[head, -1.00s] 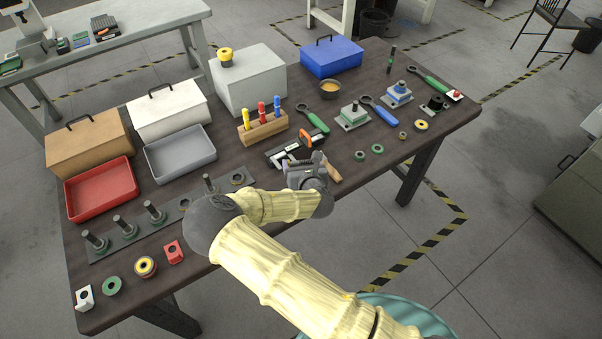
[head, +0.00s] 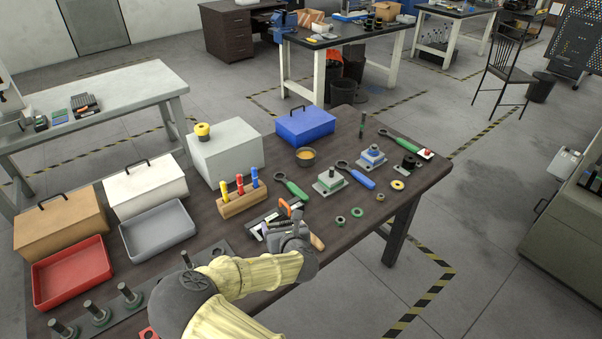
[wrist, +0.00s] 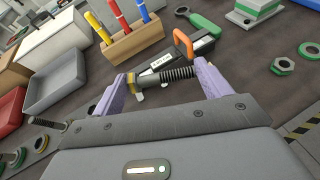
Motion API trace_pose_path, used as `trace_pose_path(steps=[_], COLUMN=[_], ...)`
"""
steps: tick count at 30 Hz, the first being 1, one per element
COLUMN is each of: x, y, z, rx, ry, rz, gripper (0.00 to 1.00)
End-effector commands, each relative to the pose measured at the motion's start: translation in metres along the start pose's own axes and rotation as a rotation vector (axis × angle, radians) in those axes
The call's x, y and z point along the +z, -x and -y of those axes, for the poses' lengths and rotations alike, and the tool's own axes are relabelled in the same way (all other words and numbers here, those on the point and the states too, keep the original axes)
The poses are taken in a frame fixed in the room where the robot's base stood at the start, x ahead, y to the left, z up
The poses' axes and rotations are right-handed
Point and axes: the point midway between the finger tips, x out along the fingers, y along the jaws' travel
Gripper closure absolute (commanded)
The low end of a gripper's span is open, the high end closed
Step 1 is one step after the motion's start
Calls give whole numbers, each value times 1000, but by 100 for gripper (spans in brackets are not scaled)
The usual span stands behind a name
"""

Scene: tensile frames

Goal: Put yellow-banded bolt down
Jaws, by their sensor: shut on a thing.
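My gripper (wrist: 160,74) has pale purple fingers on either side of the yellow-banded bolt (wrist: 150,80), and is shut on it. The bolt has a dark threaded shank and a yellow band, and it lies crosswise between the fingers in the wrist view. In the head view my gripper (head: 290,230) is over the front middle of the dark table (head: 385,205), and the bolt is hard to make out there. I cannot tell whether the bolt touches the table.
Just beyond the bolt is a dark item with an orange handle (wrist: 183,43). A wooden block with coloured-handled tools (head: 243,203) stands behind it. Grey (head: 155,243) and red (head: 70,280) trays are to the left. Nuts, wrenches and fixtures lie to the right.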

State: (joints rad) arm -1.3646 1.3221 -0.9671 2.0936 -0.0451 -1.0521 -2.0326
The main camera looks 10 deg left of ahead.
Motion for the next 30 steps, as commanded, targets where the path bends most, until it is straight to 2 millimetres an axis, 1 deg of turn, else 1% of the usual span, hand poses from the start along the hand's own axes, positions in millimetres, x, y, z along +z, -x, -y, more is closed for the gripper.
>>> trace_pose_path(steps=[3,5,8,11,12,14,15,17,18,20,21,23,24,27,30], x=[0,-1,-6,-16,-20,-29,-34,-43,-49,-57,-64,-73,-79,-92,-101], y=[0,0,3,8,12,19,24,34,42,54,63,78,88,113,131], z=[1,6,23,54,69,95,112,138,155,180,196,219,233,264,284], rx=[-2,-8,-31,-74,-97,-133,-158,-198,-225,-264,-292,-332,-360,-420,-462], ry=[-1,-3,-15,-35,-47,-64,-77,-94,-106,-123,-134,-149,-159,-180,-192], rz=[1,1,1,1,2,2,5,8,10,15,16,20,21,28,34], gripper=[54,54,54,54,54,54,54,54,54,54,54,54,54,54,54])
